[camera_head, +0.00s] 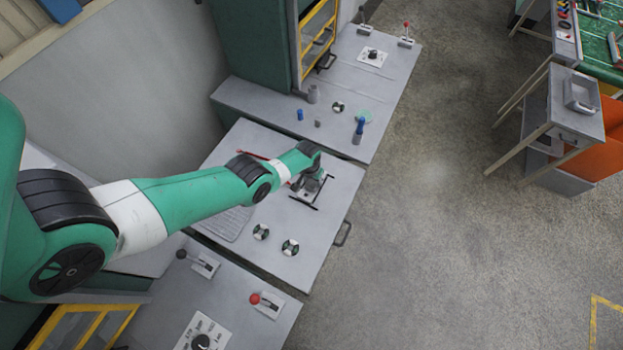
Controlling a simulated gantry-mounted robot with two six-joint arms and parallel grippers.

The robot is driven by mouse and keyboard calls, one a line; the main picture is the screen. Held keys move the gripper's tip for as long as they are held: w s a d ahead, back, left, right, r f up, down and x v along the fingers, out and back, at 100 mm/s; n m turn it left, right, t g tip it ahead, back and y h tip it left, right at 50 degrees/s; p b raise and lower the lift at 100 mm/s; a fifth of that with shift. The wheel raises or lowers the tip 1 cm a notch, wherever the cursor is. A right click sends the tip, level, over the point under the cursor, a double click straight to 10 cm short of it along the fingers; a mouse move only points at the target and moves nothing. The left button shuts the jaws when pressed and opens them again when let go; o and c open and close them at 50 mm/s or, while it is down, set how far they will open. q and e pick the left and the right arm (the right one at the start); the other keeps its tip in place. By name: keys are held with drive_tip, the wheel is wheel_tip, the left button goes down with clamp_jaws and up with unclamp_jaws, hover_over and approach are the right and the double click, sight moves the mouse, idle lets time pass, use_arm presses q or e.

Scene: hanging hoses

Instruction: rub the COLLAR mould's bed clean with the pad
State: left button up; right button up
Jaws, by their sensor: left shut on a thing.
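My left gripper (311,184) is low over the middle bench (325,233), at the end of my green arm. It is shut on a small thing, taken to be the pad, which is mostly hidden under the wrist. A small grey fixture with dark bars (303,203) lies right below and beside the gripper; I cannot tell whether the held thing touches it. No COLLAR lettering is readable, so I cannot tell for sure which piece is that mould. My right gripper is out of view.
The back bench holds a blue bottle (359,130), a blue cylinder (300,114) and a dial (372,56). A red-knobbed lever (267,304) stands in front. Open floor lies right.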

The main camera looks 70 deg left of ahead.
use_arm(q)
wheel_tip(320, 180, up, 7)
drive_tip(key=p, duration=0.6)
drive_tip(key=shift+r, duration=0.15)
